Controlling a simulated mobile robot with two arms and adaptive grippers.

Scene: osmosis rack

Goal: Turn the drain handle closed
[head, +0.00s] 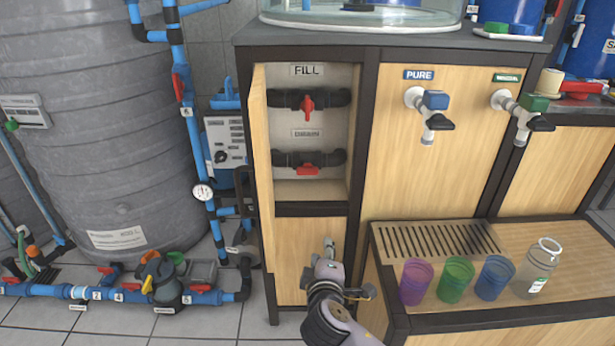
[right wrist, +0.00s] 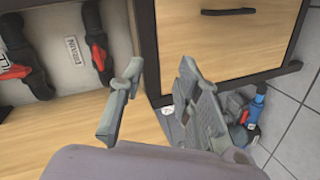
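The red drain handle (head: 307,169) sits on the lower dark pipe in the open cabinet recess, under the DRAIN label (head: 306,133). It lies sideways, along the pipe. In the right wrist view the drain handle (right wrist: 101,58) is at the upper left, beyond one finger. The door (head: 263,150) stands open at the recess's left. My right gripper (head: 327,264) is below the recess, in front of the lower wood panel, apart from the handle. Its fingers (right wrist: 160,97) are spread with nothing between them. My left gripper is not in view.
The red fill handle (head: 308,105) above points up and down across its pipe. A dark crossbar (head: 310,209) edges the recess below. To the right, a drip tray counter (head: 390,235) juts out, with several coloured cups and a jar (head: 537,268).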

